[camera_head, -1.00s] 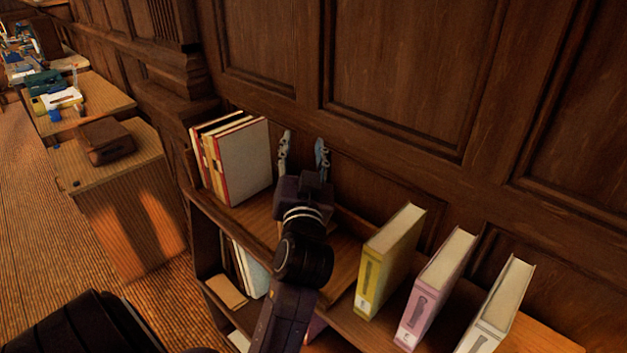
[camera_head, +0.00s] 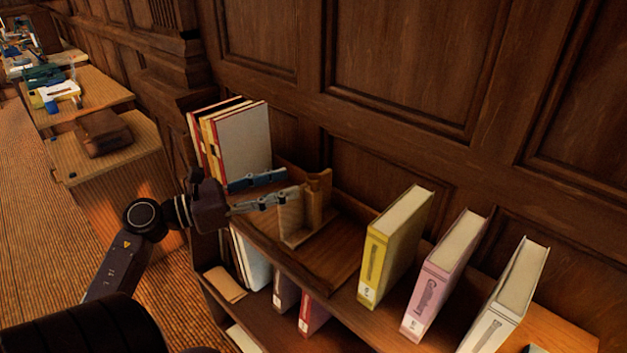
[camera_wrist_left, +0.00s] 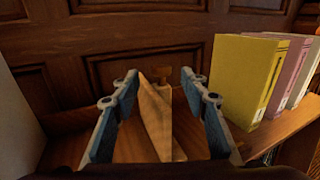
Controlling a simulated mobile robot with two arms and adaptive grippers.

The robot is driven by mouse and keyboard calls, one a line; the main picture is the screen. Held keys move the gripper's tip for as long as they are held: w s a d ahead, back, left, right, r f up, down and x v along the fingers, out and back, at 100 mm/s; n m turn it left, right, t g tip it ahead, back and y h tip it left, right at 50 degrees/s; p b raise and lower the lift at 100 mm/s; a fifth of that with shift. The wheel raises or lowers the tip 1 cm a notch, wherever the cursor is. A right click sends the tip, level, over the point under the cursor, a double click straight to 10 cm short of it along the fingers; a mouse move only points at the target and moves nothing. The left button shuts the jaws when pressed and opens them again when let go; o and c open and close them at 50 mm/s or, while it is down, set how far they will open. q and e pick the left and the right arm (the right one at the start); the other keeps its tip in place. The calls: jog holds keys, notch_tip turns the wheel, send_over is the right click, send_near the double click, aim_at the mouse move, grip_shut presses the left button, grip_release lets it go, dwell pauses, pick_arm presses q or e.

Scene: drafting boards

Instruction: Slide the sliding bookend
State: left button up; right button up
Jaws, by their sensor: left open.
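The sliding bookend (camera_head: 304,212) is a light wooden upright piece standing on the top shelf, between the book group at the left and the yellow book. It also shows in the left wrist view (camera_wrist_left: 157,118), upright and between my open fingers, a little beyond them. My left gripper (camera_head: 287,188) comes in from the left over the shelf, its two fingers pointing right at the bookend. It is open and holds nothing; whether a fingertip touches the bookend I cannot tell. In the left wrist view the left gripper's (camera_wrist_left: 160,112) blue finger pads flank the wood. My right gripper is not in view.
Several upright books (camera_head: 240,140) stand at the shelf's left end. A yellow book (camera_head: 392,245), a pink book (camera_head: 443,275) and a white book (camera_head: 505,300) stand to the right. The panelled wall (camera_head: 400,70) closes the back. Lower-shelf books (camera_head: 252,262) sit below.

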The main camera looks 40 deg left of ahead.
aim_at(314, 176)
pick_arm(q)
jog(key=shift+w+d, duration=0.1)
jog(key=shift+d, duration=0.05)
jog(key=p+x, duration=0.3)
jog(key=x, duration=0.3)
jog(key=shift+w+d+f, duration=0.15)
jog(key=shift+w+d, duration=0.25)
jog(key=shift+w, duration=0.2)
grip_shut()
